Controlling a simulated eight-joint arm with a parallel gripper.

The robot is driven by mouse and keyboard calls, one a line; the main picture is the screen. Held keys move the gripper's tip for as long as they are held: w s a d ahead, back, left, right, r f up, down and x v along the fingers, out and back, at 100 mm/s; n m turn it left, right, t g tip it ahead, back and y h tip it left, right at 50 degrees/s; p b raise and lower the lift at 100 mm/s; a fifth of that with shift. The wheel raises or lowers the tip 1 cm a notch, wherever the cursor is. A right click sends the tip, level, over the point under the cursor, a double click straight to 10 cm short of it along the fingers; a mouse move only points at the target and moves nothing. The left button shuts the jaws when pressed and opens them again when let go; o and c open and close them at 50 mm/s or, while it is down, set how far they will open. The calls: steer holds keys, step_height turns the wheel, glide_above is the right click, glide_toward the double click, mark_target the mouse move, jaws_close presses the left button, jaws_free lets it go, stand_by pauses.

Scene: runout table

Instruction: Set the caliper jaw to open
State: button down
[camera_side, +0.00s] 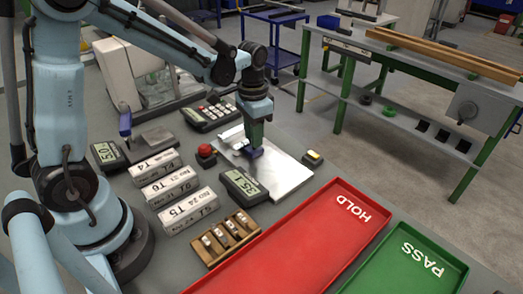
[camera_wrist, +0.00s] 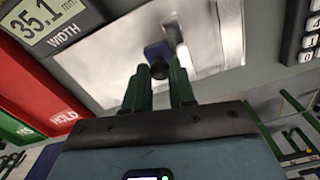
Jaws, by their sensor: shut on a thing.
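A flat silver plate (camera_side: 287,176) lies on the grey bench and fills the upper middle of the wrist view (camera_wrist: 105,62). A blue knob or block (camera_wrist: 157,52), apparently the caliper jaw's handle, sits on the plate; part of it shows in the side view (camera_side: 247,152). My gripper (camera_side: 253,145) reaches down onto it, its green fingers (camera_wrist: 160,76) shut on the knob. A pale bar (camera_side: 231,134) lies beside it at the plate's left end. The width display (camera_side: 243,184) reads 35.1 mm in the wrist view (camera_wrist: 50,22).
The red HOLD tray (camera_side: 290,240) and green PASS tray (camera_side: 405,265) lie at front right. Labelled blocks (camera_side: 170,186), a wooden rack (camera_side: 228,238), a red button (camera_side: 206,153), a yellow button (camera_side: 314,157) and a keypad (camera_side: 210,113) surround the plate. Another display (camera_side: 106,154) stands left.

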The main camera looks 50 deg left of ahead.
steer(key=d, duration=0.5)
steer(key=shift+d, duration=0.2)
steer(key=c, duration=0.9)
jaws_free()
steer(key=shift+c, duration=0.2)
step_height(320, 180, up, 12)
steer(key=shift+r, duration=0.1)
